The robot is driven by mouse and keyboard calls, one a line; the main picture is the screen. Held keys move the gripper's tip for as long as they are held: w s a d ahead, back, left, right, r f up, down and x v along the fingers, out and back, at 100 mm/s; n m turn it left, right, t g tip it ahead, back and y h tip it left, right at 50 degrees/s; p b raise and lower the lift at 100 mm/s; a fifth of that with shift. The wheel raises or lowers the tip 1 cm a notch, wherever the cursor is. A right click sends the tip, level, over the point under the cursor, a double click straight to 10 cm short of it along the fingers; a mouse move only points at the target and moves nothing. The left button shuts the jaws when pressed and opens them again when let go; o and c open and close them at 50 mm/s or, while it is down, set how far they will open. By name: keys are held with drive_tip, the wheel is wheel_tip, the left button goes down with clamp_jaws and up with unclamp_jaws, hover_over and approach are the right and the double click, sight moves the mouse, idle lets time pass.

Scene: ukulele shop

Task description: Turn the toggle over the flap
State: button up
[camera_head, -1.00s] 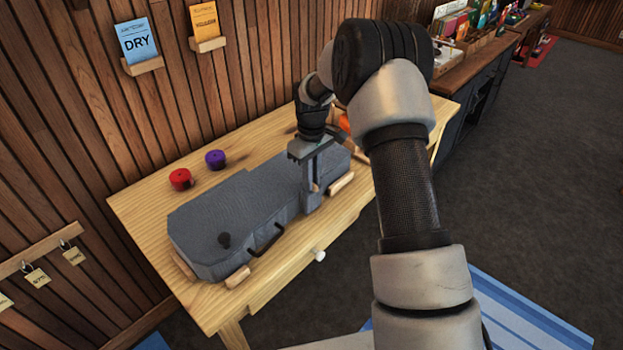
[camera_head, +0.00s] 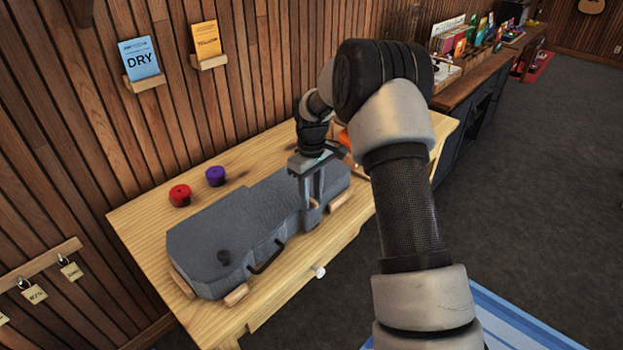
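A grey case (camera_head: 220,235) lies on the wooden table, its wide end toward the lower left. A black handle (camera_head: 267,258) is on the front side. My gripper (camera_head: 314,205) points down at the narrow end of the case, at its front edge. Its fingers are small and grey against the grey case, so I cannot tell whether they are apart or closed on something. The toggle and the flap cannot be made out clearly; the gripper covers that part of the case.
Wooden blocks (camera_head: 237,294) sit against the case. A red roll (camera_head: 180,195) and a purple roll (camera_head: 215,176) stand behind it on the table (camera_head: 150,226). An orange item is partly hidden behind my arm. The table's front has a white knob (camera_head: 319,271).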

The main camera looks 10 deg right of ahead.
sight(311, 200)
wheel_tip(311, 200, up, 17)
drive_tip(key=shift+p, duration=0.3)
drive_tip(key=s+r+m+t+p, duration=0.3)
drive_tip(key=s+r, duration=1.2)
drive_tip(key=s+m+t+p, duration=0.2)
drive_tip(key=s+m, duration=0.2)
drive_tip(key=s, duration=1.4)
drive_tip(key=shift+s+t, duration=0.3)
drive_tip(key=shift+s, duration=0.1)
